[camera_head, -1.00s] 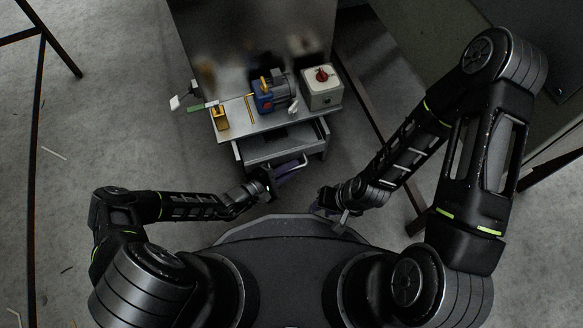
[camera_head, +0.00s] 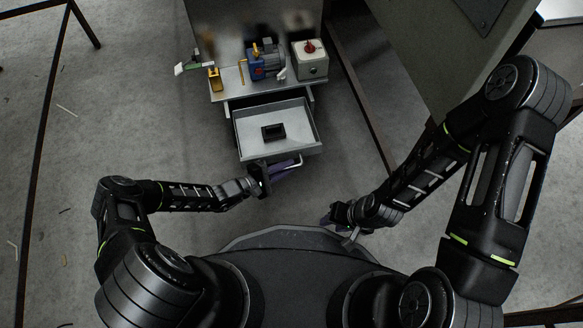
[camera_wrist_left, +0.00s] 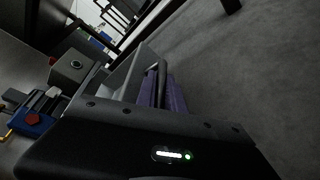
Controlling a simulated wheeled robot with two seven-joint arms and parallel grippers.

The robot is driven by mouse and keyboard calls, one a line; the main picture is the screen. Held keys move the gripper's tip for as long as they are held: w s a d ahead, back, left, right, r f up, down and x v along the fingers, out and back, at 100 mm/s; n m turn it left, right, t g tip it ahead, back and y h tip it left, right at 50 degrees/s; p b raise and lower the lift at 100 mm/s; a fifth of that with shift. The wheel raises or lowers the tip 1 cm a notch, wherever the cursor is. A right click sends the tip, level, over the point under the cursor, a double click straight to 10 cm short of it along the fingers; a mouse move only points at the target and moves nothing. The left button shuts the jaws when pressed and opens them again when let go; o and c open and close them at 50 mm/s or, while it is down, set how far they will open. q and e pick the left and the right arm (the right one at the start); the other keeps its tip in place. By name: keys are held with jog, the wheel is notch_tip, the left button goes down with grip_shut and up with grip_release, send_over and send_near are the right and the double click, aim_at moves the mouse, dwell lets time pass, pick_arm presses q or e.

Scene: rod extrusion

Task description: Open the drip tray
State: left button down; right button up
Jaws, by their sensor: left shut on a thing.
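The drip tray (camera_head: 308,133) is a grey, open-topped drawer under the bench top. It is pulled well out toward me, and its inside shows. Its bar handle (camera_head: 296,162) is on the front. My left gripper (camera_head: 283,169) is shut on the handle. The wrist view shows its purple fingers (camera_wrist_left: 175,95) at the handle bar (camera_wrist_left: 153,84), beside the tray's grey wall (camera_wrist_left: 127,75). My right gripper (camera_head: 328,217) hangs apart from the tray, lower right of it; its jaw opening is too small to make out.
A small black block (camera_head: 273,132) lies in the tray. On the bench top (camera_head: 240,88) stand a blue and grey motor unit (camera_head: 266,62), a box with a red knob (camera_head: 310,62) and a yellow holder (camera_head: 214,80). Clear floor lies left of the bench.

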pick_arm(q)
jog(key=shift+s, duration=0.2)
jog(key=c, duration=1.5)
grip_release()
jog(key=shift+o, duration=0.2)
jog(key=shift+s+a+r+p, duration=0.2)
jog(key=shift+s+a+p, duration=0.1)
jog(key=shift+a, duration=0.15)
jog(key=p+v, duration=0.2)
jog(key=v, duration=0.4)
jog(key=shift+s+a, duration=0.2)
jog(key=shift+a, duration=0.05)
